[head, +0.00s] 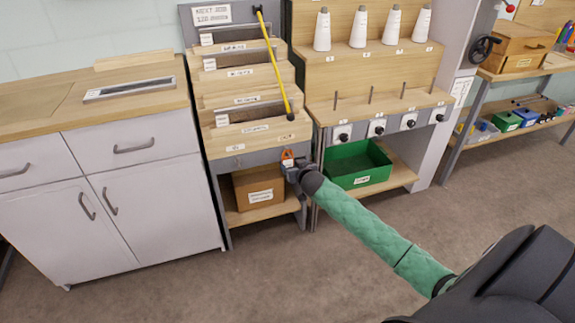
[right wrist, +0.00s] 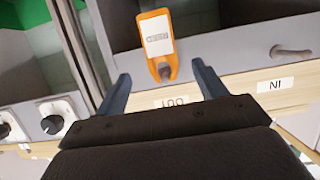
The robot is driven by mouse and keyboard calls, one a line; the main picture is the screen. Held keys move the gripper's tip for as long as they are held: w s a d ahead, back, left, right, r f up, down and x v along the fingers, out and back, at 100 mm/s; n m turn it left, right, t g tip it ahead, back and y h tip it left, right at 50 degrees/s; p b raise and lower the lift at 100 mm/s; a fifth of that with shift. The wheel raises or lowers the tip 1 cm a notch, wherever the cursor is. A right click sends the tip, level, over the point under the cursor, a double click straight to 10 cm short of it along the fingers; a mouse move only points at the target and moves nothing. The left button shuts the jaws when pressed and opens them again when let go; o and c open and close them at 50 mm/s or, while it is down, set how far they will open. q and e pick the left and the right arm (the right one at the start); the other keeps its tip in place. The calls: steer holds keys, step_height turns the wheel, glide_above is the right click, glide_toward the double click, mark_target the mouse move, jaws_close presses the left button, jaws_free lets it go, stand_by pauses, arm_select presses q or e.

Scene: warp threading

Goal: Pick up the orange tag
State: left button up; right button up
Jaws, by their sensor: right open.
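The orange tag (right wrist: 157,40) has a white label and hangs on a peg on the grey front strip of the tiered rack, by the OUT label (right wrist: 172,103). In the right wrist view it appears upside down, between and just beyond my open fingers (right wrist: 162,82), not clasped. In the head view the tag (head: 287,155) shows small at the rack's lower right, with my right gripper (head: 291,168) right at it. The gripper partly hides the tag's lower end there. My left gripper is not in view.
An empty peg (right wrist: 292,51) sits by the IN label (right wrist: 275,85). A cardboard box (head: 259,188) stands on the shelf below. A green bin (head: 357,166) and knobs (right wrist: 52,124) are on the unit beside it. A yellow rod (head: 273,65) leans across the rack. White cabinets (head: 150,200) stand left.

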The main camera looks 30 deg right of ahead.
mark_target(288, 159)
steer(key=shift+x, duration=2.9)
steer(key=shift+a+r, duration=0.1)
steer(key=shift+c, duration=0.4)
steer(key=c, duration=1)
